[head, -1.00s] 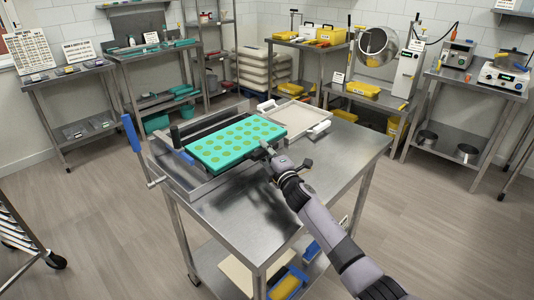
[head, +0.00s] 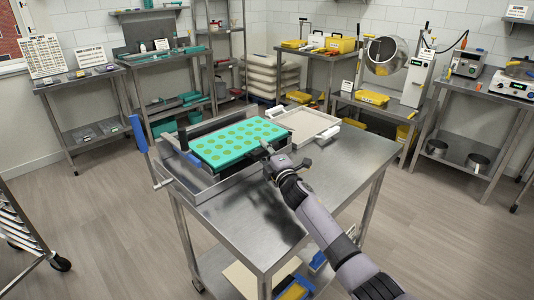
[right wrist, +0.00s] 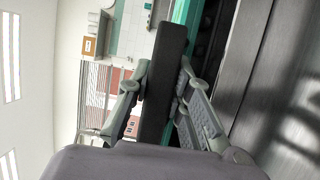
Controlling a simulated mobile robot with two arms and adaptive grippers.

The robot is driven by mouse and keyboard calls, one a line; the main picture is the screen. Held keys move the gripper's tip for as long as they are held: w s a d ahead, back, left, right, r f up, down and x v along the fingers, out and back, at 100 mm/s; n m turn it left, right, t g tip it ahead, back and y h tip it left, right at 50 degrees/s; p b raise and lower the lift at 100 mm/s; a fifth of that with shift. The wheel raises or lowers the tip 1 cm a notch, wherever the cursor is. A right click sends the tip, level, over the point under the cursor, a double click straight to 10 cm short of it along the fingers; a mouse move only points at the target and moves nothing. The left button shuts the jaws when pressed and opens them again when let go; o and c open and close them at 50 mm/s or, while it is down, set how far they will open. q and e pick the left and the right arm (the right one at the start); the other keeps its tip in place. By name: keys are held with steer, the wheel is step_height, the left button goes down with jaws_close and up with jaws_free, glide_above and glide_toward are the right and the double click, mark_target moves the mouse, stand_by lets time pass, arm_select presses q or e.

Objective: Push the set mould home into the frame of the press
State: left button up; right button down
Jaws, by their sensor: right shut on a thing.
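The mould (head: 238,142) is a teal slab with rows of round green cavities. It lies at the press on the steel table, its left part over the press's metal frame (head: 207,189); I cannot tell how far it is seated. My right gripper (head: 268,150) is at the mould's right front edge. In the right wrist view my right gripper (right wrist: 160,100) is shut on a dark bar (right wrist: 168,62), with the mould's teal edge (right wrist: 184,14) close behind it. The bar's far end and the fingertips are partly hidden. My left gripper is not in view.
A blue-handled lever (head: 139,135) stands at the press's left side. A pale shallow tray (head: 304,124) lies right of the mould. The table's front right top (head: 345,160) is clear. Shelves and machines line the walls.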

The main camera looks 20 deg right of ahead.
mark_target(244, 141)
arm_select(q)
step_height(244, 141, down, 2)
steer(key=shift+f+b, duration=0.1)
steer(key=shift+b, duration=0.85)
arm_select(e)
steer(key=shift+w+a+r, duration=0.1)
steer(key=shift+w+a, duration=0.2)
steer(key=shift+w, duration=0.3)
steer(key=shift+w+a+r, duration=0.1)
steer(key=shift+w+a, duration=0.15)
steer(key=shift+w, duration=0.3)
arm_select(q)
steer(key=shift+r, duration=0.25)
arm_select(e)
steer(key=shift+r, duration=0.15)
